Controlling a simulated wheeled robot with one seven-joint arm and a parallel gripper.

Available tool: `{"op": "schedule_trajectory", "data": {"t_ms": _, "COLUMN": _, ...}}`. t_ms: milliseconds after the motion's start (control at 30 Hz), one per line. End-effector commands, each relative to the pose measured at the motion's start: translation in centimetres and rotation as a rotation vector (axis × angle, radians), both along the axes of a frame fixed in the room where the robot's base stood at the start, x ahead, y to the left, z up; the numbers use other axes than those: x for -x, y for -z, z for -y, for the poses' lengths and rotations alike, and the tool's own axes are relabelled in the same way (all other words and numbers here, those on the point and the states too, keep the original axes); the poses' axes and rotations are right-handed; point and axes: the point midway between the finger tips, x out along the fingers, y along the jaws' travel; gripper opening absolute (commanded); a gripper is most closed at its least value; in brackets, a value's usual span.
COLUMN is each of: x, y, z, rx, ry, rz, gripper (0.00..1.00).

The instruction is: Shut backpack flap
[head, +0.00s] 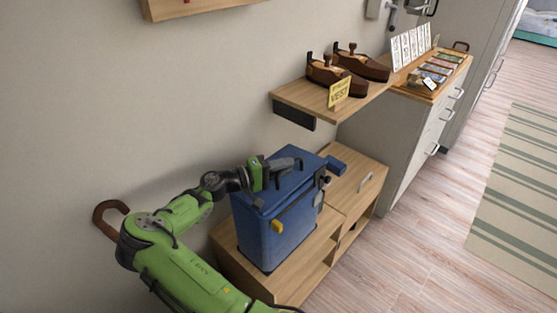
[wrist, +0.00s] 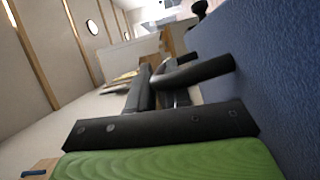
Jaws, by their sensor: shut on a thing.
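The blue backpack (head: 282,232) is box-shaped and stands upright on a low wooden cabinet against the wall. In the wrist view, my gripper's dark fingers (wrist: 205,68) lie close along a blue surface (wrist: 280,75).
A wall shelf (head: 300,98) above and behind holds brown wooden planes and a yellow sign (head: 340,91). A white drawer unit (head: 405,135) stands farther right. The wooden cabinet (head: 230,250) has a bare top beside the backpack. The floor (head: 410,240) at right is clear.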

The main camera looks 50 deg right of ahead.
Motion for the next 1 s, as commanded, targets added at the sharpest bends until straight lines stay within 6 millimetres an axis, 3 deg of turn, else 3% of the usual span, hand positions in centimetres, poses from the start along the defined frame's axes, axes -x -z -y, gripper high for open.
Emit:
{"op": "schedule_trajectory", "data": {"t_ms": 300, "x": 0.6, "y": 1.6, "z": -0.1, "rx": -0.006, "ry": -0.005, "rz": -0.007, "gripper": 0.00}}
{"op": "schedule_trajectory", "data": {"t_ms": 800, "x": 0.7, "y": 1.8, "z": -0.1, "rx": -0.006, "ry": -0.006, "rz": -0.008, "gripper": 0.00}}
{"op": "schedule_trajectory", "data": {"t_ms": 833, "x": 0.7, "y": 1.8, "z": -0.1, "rx": -0.006, "ry": -0.006, "rz": -0.008, "gripper": 0.19}}
{"op": "schedule_trajectory", "data": {"t_ms": 967, "x": 0.8, "y": 1.7, "z": -0.1, "rx": -0.005, "ry": -0.005, "rz": -0.007, "gripper": 0.39}}
{"op": "schedule_trajectory", "data": {"t_ms": 1000, "x": 0.8, "y": 1.7, "z": -0.1, "rx": -0.004, "ry": -0.004, "rz": -0.007, "gripper": 0.39}}
